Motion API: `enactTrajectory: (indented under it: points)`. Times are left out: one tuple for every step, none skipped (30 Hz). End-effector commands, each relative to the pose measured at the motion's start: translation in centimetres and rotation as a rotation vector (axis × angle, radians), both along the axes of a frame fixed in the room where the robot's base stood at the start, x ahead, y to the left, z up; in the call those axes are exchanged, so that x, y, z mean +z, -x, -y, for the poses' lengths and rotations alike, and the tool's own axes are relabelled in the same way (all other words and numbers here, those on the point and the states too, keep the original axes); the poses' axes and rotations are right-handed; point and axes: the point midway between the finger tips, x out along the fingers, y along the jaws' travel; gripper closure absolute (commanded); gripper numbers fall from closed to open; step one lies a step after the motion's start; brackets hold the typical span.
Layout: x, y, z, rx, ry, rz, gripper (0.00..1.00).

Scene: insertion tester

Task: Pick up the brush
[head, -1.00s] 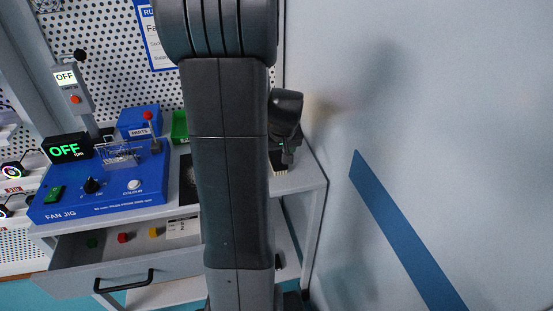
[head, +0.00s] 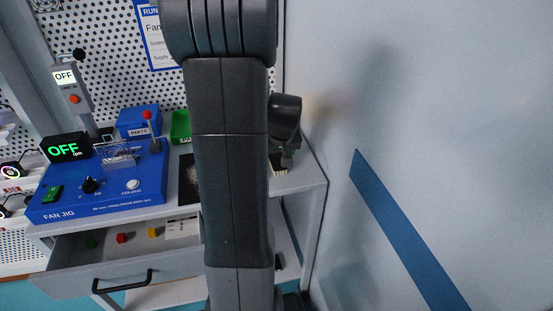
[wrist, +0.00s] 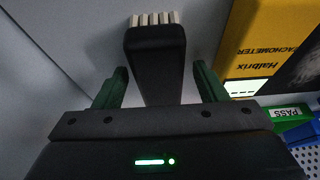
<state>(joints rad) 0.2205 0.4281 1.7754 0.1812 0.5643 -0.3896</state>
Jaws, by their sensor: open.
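The brush (wrist: 155,60) has a broad black handle and a row of cream bristles at its far end. In the wrist view it lies in the middle, with the bristles pointing away from my gripper. My gripper (wrist: 162,72) is open, with one green finger on each side of the handle and a visible gap on both sides. In the head view the pale bristles (head: 279,171) show at the right end of the bench top, just below my wrist. My arm hides most of the brush there.
The wall (head: 420,120) is close on the right. The blue fan jig (head: 105,185) stands left on the bench. Below it, a drawer (head: 125,262) is open.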

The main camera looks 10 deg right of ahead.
Motion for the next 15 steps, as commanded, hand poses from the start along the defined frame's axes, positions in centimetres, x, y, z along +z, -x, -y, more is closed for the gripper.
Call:
enactTrajectory:
  points:
    - [0.0, -0.01, 0.0, 0.0, 0.0, 0.0, 0.35]
    - [0.01, -0.01, 0.0, 0.0, 0.0, 0.0, 0.35]
    - [0.02, 0.0, 0.0, 0.0, 0.0, 0.0, 0.35]
    - [0.02, 0.0, 0.0, 0.0, 0.0, 0.0, 0.35]
    - [0.02, 0.0, 0.0, 0.0, 0.0, 0.0, 0.35]
    - [0.02, 0.0, 0.0, 0.0, 0.0, 0.0, 0.35]
    - [0.02, 0.0, 0.0, 0.0, 0.0, 0.0, 0.4]
    - [0.02, 0.0, 0.0, 0.0, 0.0, 0.0, 0.46]
    - [0.02, 0.0, 0.0, 0.0, 0.0, 0.0, 0.54]
    - [0.02, 0.0, 0.0, 0.0, 0.0, 0.0, 0.6]
    - [0.02, 0.0, 0.0, 0.0, 0.0, 0.0, 0.66]
    - [0.01, -0.01, 0.0, 0.0, 0.0, 0.0, 0.74]
    - [0.01, -0.01, 0.0, 0.0, 0.0, 0.0, 0.8]
    - [0.01, -0.01, 0.0, 0.0, 0.0, 0.0, 0.84]
    - [0.03, -0.01, 0.01, 0.0, 0.0, 0.0, 0.84]
